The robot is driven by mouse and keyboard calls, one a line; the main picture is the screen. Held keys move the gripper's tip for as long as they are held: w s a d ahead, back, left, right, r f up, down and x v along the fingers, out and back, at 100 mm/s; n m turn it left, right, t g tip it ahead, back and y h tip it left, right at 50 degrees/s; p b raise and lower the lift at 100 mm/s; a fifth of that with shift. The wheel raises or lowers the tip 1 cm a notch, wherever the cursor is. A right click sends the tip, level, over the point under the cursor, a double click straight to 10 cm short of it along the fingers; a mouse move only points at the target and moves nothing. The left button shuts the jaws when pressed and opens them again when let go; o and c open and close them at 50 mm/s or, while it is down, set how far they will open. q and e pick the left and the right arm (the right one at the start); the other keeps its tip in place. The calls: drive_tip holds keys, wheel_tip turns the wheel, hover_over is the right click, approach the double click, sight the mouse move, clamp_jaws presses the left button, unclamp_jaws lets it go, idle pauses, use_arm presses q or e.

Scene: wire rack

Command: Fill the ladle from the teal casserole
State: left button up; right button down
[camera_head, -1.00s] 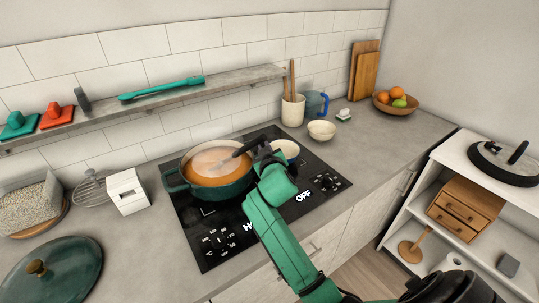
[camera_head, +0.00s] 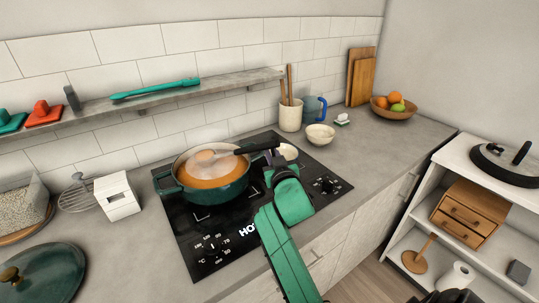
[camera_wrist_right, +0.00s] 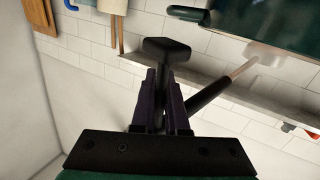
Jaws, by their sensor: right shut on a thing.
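The teal casserole (camera_head: 222,193) stands on the black hob, full of orange-brown soup with pale haze above it. My right gripper (camera_head: 272,157) is beside the casserole's right rim, shut on the ladle's black handle (camera_head: 252,148). The handle lies nearly level over the rim, and the pale ladle bowl (camera_head: 204,156) shows over the soup near the far side. Whether it touches the soup or holds any is unclear. In the right wrist view, the gripper (camera_wrist_right: 167,85) grips the handle, with the casserole (camera_wrist_right: 275,22) at top right. My left gripper is out of view.
A pale bowl (camera_head: 288,151) sits right behind my gripper. A utensil crock (camera_head: 291,116) and a small bowl (camera_head: 320,135) stand behind the hob. A white box (camera_head: 117,197) and a teal lid (camera_head: 48,275) are to the left. A shelf (camera_head: 180,93) runs above.

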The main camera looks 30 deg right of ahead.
drive_tip(key=shift+m+t, duration=0.4)
drive_tip(key=shift+m, duration=0.2)
drive_tip(key=r, duration=0.1)
drive_tip(key=s+d+r+p, duration=0.1)
drive_tip(key=s+r, duration=0.1)
drive_tip(key=shift+d+r+p, duration=0.15)
drive_tip(key=shift+d+p, duration=0.15)
drive_tip(key=shift+p, duration=0.05)
